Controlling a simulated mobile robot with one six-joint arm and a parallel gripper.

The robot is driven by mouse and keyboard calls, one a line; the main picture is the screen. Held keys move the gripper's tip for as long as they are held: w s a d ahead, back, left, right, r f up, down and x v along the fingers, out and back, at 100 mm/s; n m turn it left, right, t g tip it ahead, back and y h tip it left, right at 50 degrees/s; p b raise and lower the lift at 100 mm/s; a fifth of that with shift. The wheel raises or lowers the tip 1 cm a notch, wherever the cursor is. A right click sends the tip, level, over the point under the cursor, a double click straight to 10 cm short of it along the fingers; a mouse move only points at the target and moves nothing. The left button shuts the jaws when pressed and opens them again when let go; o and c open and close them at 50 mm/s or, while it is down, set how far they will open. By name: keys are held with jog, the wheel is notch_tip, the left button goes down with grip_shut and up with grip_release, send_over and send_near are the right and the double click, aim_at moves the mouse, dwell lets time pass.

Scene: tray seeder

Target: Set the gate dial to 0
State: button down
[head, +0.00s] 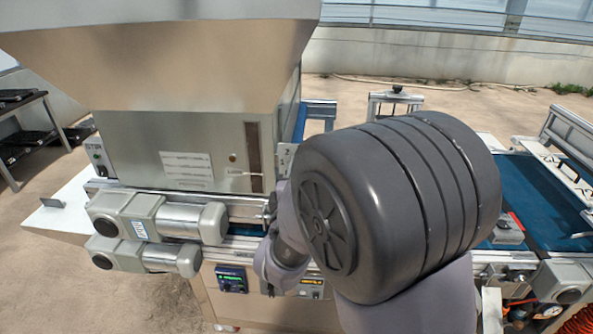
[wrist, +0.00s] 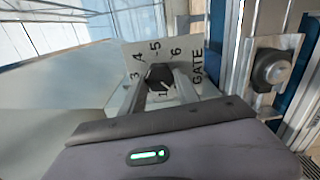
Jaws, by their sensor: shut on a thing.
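The gate dial is a dark knob (wrist: 159,75) on a pale plate (wrist: 133,56) in the wrist view. The plate reads GATE at its right, with 3, 4, 5 and 6 visible around the knob. My gripper (wrist: 161,84) is shut on the knob, one finger on each side. In the head view my arm covers the knob, and only part of the plate (head: 285,157) shows.
The steel hopper (head: 160,65) stands above the machine at the left. Two grey motors (head: 155,218) stick out below it. A blue conveyor belt (head: 548,205) runs at the right. In the wrist view a round dark knob (wrist: 271,68) on a bracket is right of the plate.

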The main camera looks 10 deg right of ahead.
jog(key=shift+r+n, duration=0.15)
jog(key=shift+n, duration=0.45)
jog(key=c, duration=0.9)
grip_release()
jog(key=shift+w, duration=0.15)
jog(key=shift+d+f, duration=0.1)
jog(key=shift+f, duration=0.1)
